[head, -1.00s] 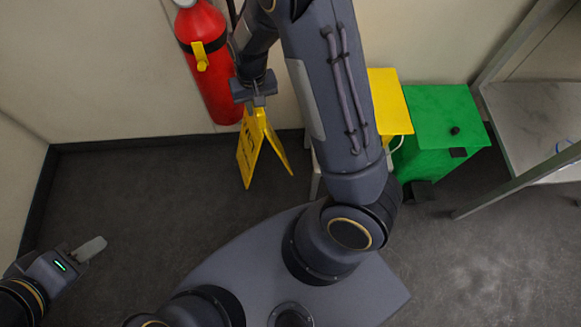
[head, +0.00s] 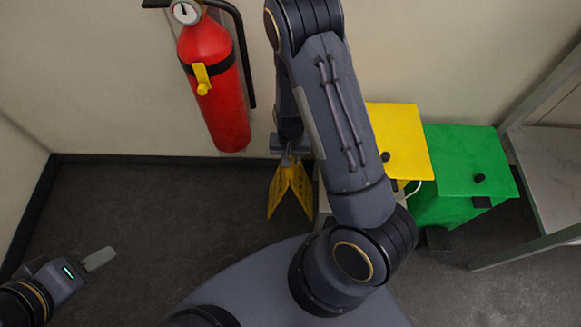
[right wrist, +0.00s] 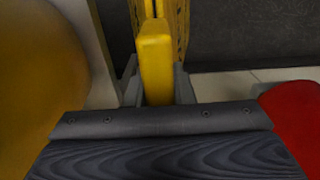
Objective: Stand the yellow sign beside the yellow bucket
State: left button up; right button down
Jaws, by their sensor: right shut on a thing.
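The yellow folding sign (head: 281,197) hangs below my right gripper (head: 290,157), its two panels spread in an upside-down V. The right gripper is shut on its top edge, which also shows between the fingers in the right wrist view (right wrist: 155,62). I cannot tell whether its feet touch the floor. The yellow bucket (head: 400,135), a box-like bin with a lid, stands to the right of the sign, partly hidden by my right arm. A yellow surface, likely the bucket, fills the left of the right wrist view (right wrist: 35,85). My left gripper (head: 99,259) is low at the left, apart from everything; its opening is unclear.
A red fire extinguisher (head: 213,95) hangs on the wall left of the sign. A green bin (head: 465,165) stands right of the yellow bucket, and a metal-framed table (head: 555,170) is at the far right. The dark floor at left (head: 130,200) is clear.

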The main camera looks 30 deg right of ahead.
jog(key=shift+f+b, duration=0.6)
jog(key=shift+f, duration=1.2)
jog(key=c, duration=1.3)
grip_release()
jog(key=shift+o, duration=0.2)
